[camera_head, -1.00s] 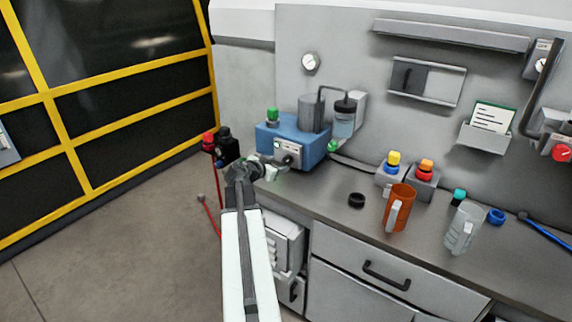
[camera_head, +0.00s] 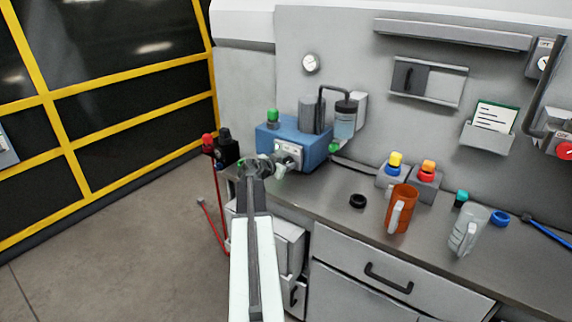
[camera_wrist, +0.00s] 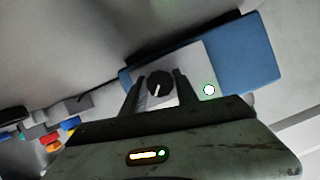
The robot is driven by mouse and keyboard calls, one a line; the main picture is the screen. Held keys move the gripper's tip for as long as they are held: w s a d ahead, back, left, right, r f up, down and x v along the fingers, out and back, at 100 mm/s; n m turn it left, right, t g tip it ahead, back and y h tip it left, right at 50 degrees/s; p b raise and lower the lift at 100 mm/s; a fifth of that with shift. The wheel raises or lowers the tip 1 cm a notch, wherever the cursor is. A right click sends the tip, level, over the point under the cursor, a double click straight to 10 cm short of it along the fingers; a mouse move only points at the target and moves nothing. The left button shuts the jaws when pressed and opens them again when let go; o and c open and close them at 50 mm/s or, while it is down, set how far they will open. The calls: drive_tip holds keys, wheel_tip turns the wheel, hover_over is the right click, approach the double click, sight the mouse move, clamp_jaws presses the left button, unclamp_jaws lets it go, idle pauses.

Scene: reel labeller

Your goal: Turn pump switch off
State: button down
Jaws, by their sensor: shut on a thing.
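The blue pump unit (camera_head: 318,153) stands at the back left of the bench and carries a pale switch panel (camera_head: 296,149) on its front. In the wrist view, the black round pump switch (camera_wrist: 158,85) with a white pointer line sits on the panel (camera_wrist: 203,62), beside a lit round lamp (camera_wrist: 209,90). The pointer runs roughly up and down in that picture. My gripper (camera_wrist: 159,88) has one finger on each side of the switch and is shut on it. In the head view, my gripper (camera_head: 270,165) is at the panel and partly hides the switch.
A clear jar (camera_head: 345,122) and a grey cylinder stand at the pump. An orange mug (camera_head: 400,208), a clear jug (camera_head: 468,230), a black ring (camera_head: 357,201) and button boxes (camera_head: 393,172) stand to the right. Red and black fittings (camera_head: 226,148) are at the left bench edge.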

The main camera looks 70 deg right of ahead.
drive_tip(key=n+g, duration=0.2)
drive_tip(key=shift+w+f+n+y, duration=0.1)
drive_tip(key=shift+f+n+y, duration=0.05)
drive_tip(key=shift+n+y, duration=0.15)
drive_tip(key=n+g+b, duration=0.2)
drive_tip(key=n, duration=0.1)
drive_tip(key=shift+f+n+g, duration=0.15)
drive_tip(key=shift+n+g, duration=0.15)
drive_tip(key=shift+n, duration=0.1)
drive_tip(key=n+g+b, duration=0.2)
drive_tip(key=n+b, duration=0.1)
drive_tip(key=shift+f+n, duration=0.1)
drive_tip(key=shift+n, duration=0.3)
drive_tip(key=shift+a+n+g+h+b, duration=0.1)
drive_tip(key=shift+n+g+h+b, duration=0.4)
drive_tip(key=shift+n+b, duration=0.85)
drive_tip(key=shift+r, duration=0.2)
drive_tip(key=c, duration=0.9)
unclamp_jaws()
drive_tip(key=shift+c, duration=0.2)
